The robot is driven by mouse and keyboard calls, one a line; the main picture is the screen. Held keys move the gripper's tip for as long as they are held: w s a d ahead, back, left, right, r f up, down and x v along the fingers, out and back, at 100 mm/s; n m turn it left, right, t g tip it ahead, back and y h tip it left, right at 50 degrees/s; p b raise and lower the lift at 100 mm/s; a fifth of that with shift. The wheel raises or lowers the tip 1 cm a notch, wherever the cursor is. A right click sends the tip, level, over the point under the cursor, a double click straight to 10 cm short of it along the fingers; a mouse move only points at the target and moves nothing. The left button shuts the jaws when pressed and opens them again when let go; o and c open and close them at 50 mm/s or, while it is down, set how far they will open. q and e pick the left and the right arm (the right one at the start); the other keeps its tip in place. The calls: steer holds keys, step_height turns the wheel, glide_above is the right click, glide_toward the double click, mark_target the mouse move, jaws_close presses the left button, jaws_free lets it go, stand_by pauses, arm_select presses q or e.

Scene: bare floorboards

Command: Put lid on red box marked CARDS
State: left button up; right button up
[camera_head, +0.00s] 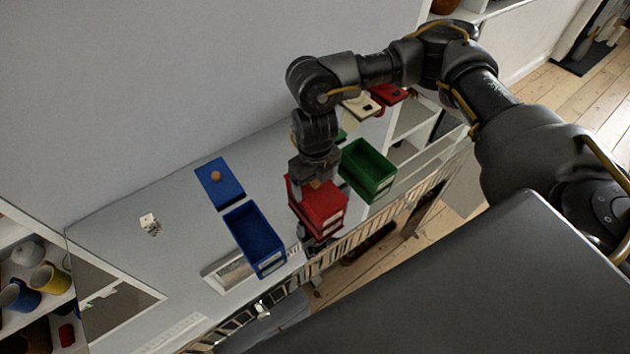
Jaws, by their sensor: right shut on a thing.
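The red box (326,220) stands near the front edge of the white top, between a blue and a green box. Its pale front label is too small to read. My right gripper (314,181) points down over it, shut on a small orange knob that seems to belong to a red lid (298,193). The lid lies over or just above the box's rear part. The gripper hides much of it, and I cannot tell whether it is seated. My left gripper is not in view.
An open blue box (253,236) is left of the red box, with its blue lid (219,185) behind. An open green box (368,170) is close on the right. A cream lid (362,105) and a red item (390,93) lie beyond. A patterned cube (151,224) sits far left.

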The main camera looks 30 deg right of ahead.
steer(key=shift+f, duration=0.35)
stand_by(0.4)
steer(key=o, duration=0.9)
steer(key=shift+r, duration=0.1)
steer(key=shift+r+p, duration=3.1)
steer(key=shift+r, duration=0.35)
